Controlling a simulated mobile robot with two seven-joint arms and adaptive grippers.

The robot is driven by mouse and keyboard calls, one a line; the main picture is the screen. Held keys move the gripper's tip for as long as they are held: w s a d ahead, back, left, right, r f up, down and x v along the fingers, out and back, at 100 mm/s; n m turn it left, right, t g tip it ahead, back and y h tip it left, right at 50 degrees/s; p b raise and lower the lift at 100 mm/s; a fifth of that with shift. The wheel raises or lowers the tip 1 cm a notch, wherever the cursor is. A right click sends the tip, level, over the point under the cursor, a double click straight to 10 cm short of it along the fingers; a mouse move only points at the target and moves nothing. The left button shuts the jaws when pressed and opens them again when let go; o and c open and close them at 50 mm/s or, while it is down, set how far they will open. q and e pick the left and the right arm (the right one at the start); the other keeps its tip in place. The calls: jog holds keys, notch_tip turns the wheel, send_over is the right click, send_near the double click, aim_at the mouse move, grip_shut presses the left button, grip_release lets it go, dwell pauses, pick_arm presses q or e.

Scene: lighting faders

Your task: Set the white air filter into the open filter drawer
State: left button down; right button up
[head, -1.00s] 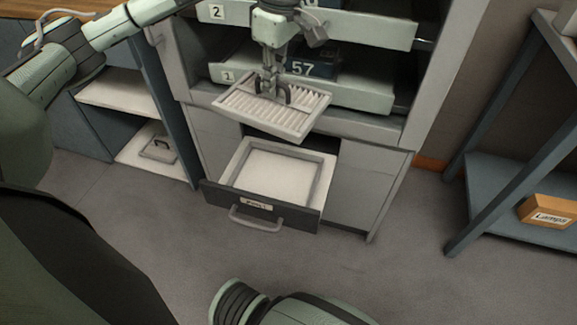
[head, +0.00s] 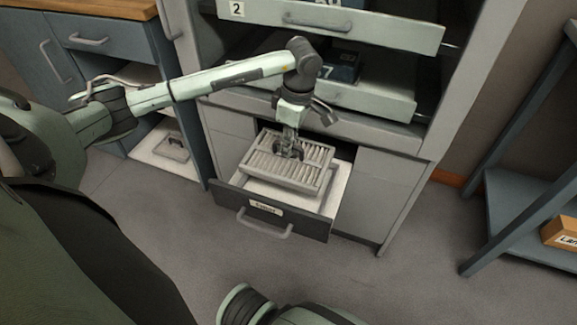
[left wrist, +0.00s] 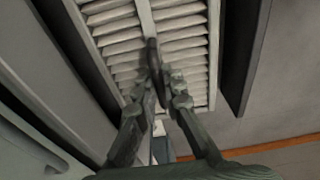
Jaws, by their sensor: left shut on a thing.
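The white air filter (head: 310,173) is a pleated rectangular panel in a pale frame. In the head view it is over the open filter drawer (head: 320,215), slightly turned against it and covering most of its inside. Whether it touches the drawer floor I cannot tell. My left gripper (head: 288,152) points down at the middle of the filter and is shut on its dark handle. The left wrist view shows the fingers (left wrist: 160,88) closed on that handle, with the filter's pleats (left wrist: 185,45) behind. My right gripper is not in view.
Above are pulled-out shelves, one labelled 2 (head: 330,18), and a dark box (head: 343,68) marked with a 7. A blue cabinet (head: 90,40) stands left. A blue-grey rack (head: 530,210) with an orange box (head: 562,232) stands right. The floor before the drawer is clear.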

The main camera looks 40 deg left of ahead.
aim_at(289, 166)
pick_arm(q)
jog(key=shift+f, duration=3.75)
jog(key=c, duration=1.6)
grip_release()
jog(key=shift+c, duration=0.2)
jog(key=r, duration=0.4)
jog(key=d+r, duration=0.1)
jog(key=r, duration=0.7)
jog(key=shift+w+d, duration=0.2)
